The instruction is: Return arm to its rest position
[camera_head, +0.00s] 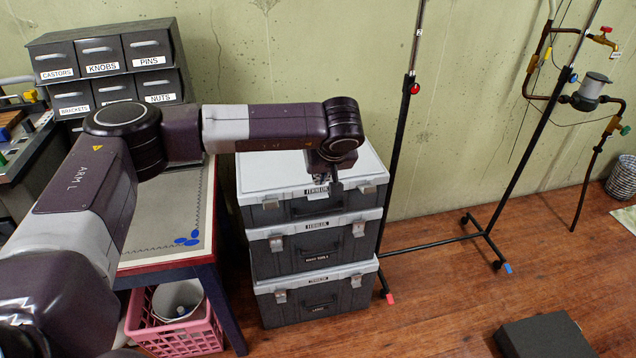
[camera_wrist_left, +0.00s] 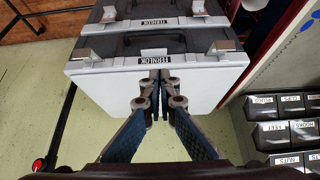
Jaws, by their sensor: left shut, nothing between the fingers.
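My left arm (camera_head: 270,123) reaches in from the left in the head view, across the table corner and over the stacked toolboxes. The gripper is small and partly hidden by the wrist there. In the left wrist view the gripper (camera_wrist_left: 160,78) has its fingertips together with nothing between them, over the white lid of the toolbox (camera_wrist_left: 105,85). I cannot tell whether the tips touch the lid. My right gripper is in neither view.
Drawer cabinet (camera_head: 107,68) stands on the table (camera_head: 165,262) at left. A pink crate (camera_head: 190,338) with a white bucket (camera_head: 178,300) sits below. A wheeled rack (camera_head: 436,241) stands right of the toolboxes. A dark block (camera_head: 543,338) lies on open floor.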

